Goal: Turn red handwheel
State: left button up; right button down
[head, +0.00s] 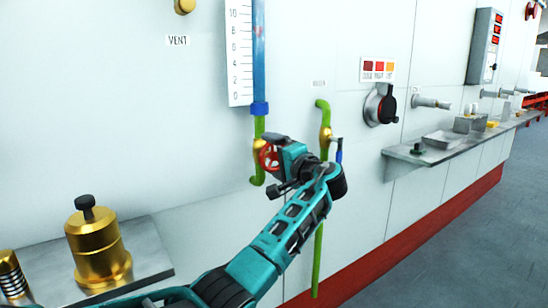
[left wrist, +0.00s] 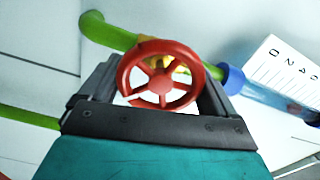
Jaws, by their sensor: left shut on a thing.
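The red handwheel (head: 268,157) is a small spoked wheel on a brass valve in the green pipe, below the blue-filled gauge tube. In the left wrist view the handwheel (left wrist: 160,80) fills the space between the two grey fingers, its face toward the camera. My left gripper (head: 276,157) is at the wheel and shut on its rim from the sides. In the left wrist view the left gripper (left wrist: 158,85) has a finger on each side of the wheel. The gripper hides part of the wheel in the head view. My right gripper is not in view.
A gauge tube (head: 259,50) with a white scale (head: 238,50) rises above the valve. Another green pipe (head: 318,255) with a blue-handled valve (head: 338,150) stands right of the gripper. A metal shelf (head: 455,145) runs along the wall at right. A brass cylinder (head: 97,245) stands at lower left.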

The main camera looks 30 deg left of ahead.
pick_arm(q)
jog(key=o, duration=0.6)
jog(key=shift+o, duration=0.8)
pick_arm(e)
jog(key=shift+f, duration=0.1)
pick_arm(q)
jog(key=shift+d, duration=0.1)
jog(key=p+v, duration=0.1)
jog(key=v, duration=1.1)
jog(key=shift+s+d+p, duration=0.25)
jog(key=shift+d+p, duration=0.1)
jog(key=shift+p, duration=0.05)
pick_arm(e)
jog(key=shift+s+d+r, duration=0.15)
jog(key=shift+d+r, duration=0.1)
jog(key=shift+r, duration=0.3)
pick_arm(q)
jog(key=shift+f, duration=0.1)
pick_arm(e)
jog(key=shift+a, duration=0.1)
